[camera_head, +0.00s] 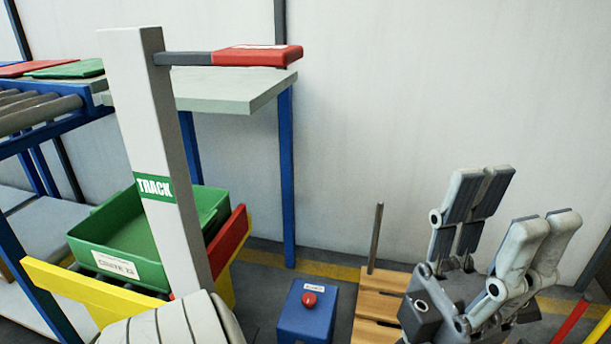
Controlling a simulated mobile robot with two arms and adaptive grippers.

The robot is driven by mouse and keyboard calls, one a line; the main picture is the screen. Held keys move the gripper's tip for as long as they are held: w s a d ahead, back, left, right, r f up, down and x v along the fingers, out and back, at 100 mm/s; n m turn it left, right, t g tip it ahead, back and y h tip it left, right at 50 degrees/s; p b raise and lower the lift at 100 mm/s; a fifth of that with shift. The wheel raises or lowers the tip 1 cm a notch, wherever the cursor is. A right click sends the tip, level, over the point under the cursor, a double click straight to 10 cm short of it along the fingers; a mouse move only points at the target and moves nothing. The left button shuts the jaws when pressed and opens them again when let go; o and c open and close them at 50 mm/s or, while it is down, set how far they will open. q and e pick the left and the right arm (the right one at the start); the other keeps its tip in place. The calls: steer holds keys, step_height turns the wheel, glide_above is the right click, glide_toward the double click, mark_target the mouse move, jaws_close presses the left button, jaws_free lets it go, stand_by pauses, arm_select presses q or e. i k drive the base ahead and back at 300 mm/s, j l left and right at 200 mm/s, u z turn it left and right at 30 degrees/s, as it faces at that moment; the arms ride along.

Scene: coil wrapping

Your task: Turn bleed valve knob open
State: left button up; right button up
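A small round red knob (309,299) sits on top of a blue box (303,318) on the floor at the bottom middle. A white label beside the knob is too small to read, and I cannot tell whether this is the bleed valve knob.
A wooden pallet-like stack (380,307) with an upright metal rod (375,238) stands between box and gripper. A green bin (122,258), a white post marked TRACK (150,120) and a blue-legged table (230,92) are at left. Red and yellow bars (571,322) edge the lower right.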

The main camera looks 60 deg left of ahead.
mark_target(308, 299)
steer(key=u, duration=1.85)
